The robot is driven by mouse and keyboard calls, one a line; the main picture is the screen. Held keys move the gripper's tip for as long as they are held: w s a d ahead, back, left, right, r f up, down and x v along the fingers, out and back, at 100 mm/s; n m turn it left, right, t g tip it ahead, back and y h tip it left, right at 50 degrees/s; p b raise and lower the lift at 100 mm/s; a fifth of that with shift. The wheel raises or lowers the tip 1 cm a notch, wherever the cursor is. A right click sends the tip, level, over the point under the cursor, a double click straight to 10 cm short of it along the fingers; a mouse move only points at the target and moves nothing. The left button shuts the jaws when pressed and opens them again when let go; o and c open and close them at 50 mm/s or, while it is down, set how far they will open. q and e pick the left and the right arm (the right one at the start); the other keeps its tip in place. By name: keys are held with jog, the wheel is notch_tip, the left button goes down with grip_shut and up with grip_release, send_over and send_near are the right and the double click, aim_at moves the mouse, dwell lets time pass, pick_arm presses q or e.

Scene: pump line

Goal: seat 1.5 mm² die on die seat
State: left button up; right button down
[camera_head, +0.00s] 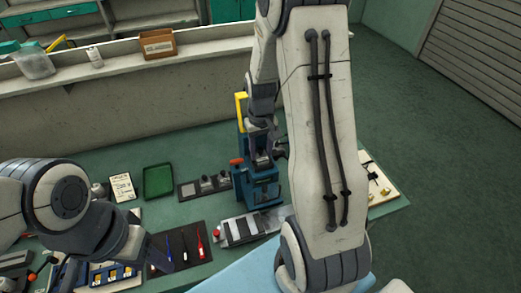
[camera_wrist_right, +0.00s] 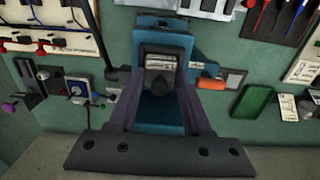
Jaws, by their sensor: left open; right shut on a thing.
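The blue press (camera_head: 262,185) stands near the middle of the bench with a yellow handle (camera_head: 240,105) up. My right gripper (camera_head: 264,158) is at the press, partly hidden by my own arm. In the right wrist view its two fingers (camera_wrist_right: 160,95) are shut on a small silver block with a dark knob, seemingly the die (camera_wrist_right: 160,64), in front of the press body (camera_wrist_right: 162,25). The die seat is hidden, so I cannot tell whether the die touches it. My left gripper (camera_head: 160,255) is open, low at the left over the tool mat.
A dark tray with several silver blocks (camera_head: 205,186) lies left of the press, beside a green bin (camera_head: 158,181). A mat with screwdrivers (camera_head: 185,250) lies nearer. An orange lever (camera_wrist_right: 210,83) juts from the press. A board (camera_head: 378,185) is at the right.

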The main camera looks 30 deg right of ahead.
jog(key=shift+f, duration=0.35)
dwell(0.4)
jog(key=shift+c, duration=0.5)
grip_release()
jog(key=shift+r, duration=0.1)
jog(key=shift+r+p, duration=3.2)
jog(key=shift+r, duration=0.55)
